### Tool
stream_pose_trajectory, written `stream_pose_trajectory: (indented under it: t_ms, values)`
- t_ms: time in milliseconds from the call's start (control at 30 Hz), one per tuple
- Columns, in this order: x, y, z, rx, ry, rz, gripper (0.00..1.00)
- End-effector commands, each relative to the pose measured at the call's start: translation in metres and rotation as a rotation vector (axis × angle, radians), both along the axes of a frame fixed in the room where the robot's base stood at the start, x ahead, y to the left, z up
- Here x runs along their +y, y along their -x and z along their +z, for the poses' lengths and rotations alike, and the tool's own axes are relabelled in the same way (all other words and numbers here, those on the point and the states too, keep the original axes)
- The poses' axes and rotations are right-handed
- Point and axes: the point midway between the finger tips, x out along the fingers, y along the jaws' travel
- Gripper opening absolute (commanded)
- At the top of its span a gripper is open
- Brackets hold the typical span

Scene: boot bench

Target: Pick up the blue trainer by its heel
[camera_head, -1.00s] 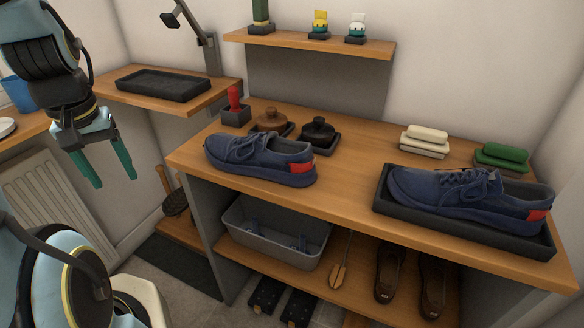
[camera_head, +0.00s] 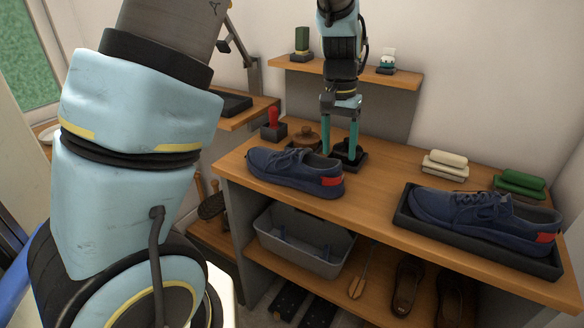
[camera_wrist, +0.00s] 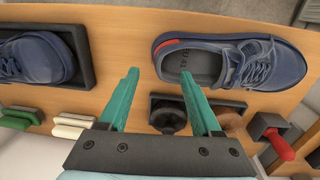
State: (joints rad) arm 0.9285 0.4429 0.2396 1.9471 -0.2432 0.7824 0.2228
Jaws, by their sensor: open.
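One blue trainer (camera_head: 285,170) with a red heel tab lies on the bench top, its heel to the right. It shows in the wrist view (camera_wrist: 262,80), heel towards the fingers. A second blue trainer (camera_head: 470,212) lies in a black tray (camera_head: 440,249) on the right; its toe part (camera_wrist: 32,62) shows at the wrist view's left edge. My gripper (camera_head: 339,155) points down, open and empty, at the heel end of the first trainer. In the wrist view the fingertips (camera_wrist: 159,74) lie either side of the heel's end, apart from it as far as I can tell.
Round brush-like items (camera_head: 347,150) on dark trays stand just behind the heel. A red-handled item (camera_head: 273,122) stands behind the toe. Cream blocks (camera_head: 445,165) and green blocks (camera_head: 519,184) sit at the back right. A shelf (camera_head: 345,71) overhangs behind. Bench between trainers is clear.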

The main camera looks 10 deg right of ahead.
Motion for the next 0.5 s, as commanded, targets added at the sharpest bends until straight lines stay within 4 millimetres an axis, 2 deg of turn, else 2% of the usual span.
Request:
stream_pose_trajectory:
  t_ms: [100,267,500]
  values:
    - [0.000,0.001,-0.013,0.001,-0.001,0.001,0.65]
    - [-0.001,0.002,-0.022,0.001,-0.001,0.001,0.65]
    - [-0.002,0.005,-0.055,0.003,-0.003,0.003,0.65]
